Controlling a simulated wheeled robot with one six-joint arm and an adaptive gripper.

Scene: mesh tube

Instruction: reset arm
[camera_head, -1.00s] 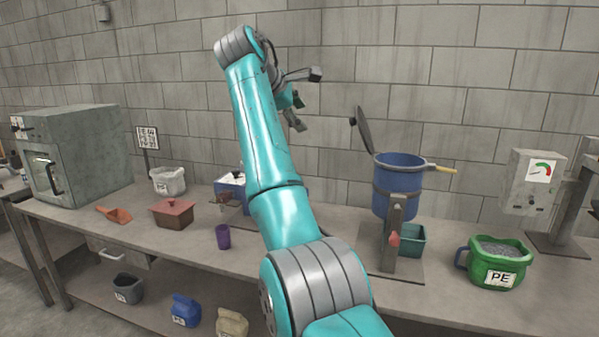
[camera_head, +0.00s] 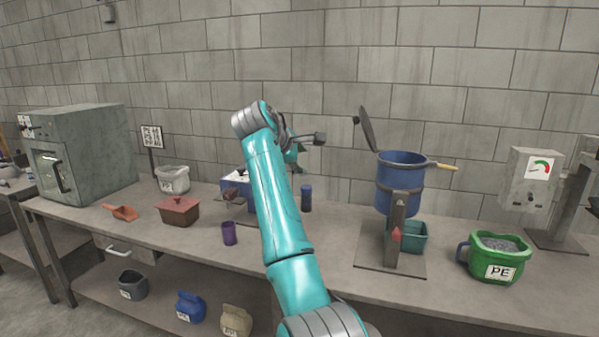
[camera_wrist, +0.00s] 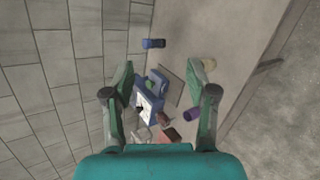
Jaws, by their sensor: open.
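My teal arm (camera_head: 275,205) rises over the bench in the head view and bends at the top. My gripper (camera_wrist: 162,75) is open and empty in the wrist view, its two green fingers spread wide above the bench. In the head view the gripper is small and partly hidden behind the arm. Below it in the wrist view are a white-and-blue device (camera_wrist: 150,100), a purple cup (camera_wrist: 192,115) and a dark blue cylinder (camera_wrist: 153,43). Nothing touches the fingers.
On the bench (camera_head: 330,255) stand a grey oven (camera_head: 85,150), a red-brown box (camera_head: 179,211), a blue drum with raised lid (camera_head: 400,180), a green PE bucket (camera_head: 495,257) and a gauge box (camera_head: 532,178). A block wall (camera_head: 330,60) rises behind. The bench front middle is clear.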

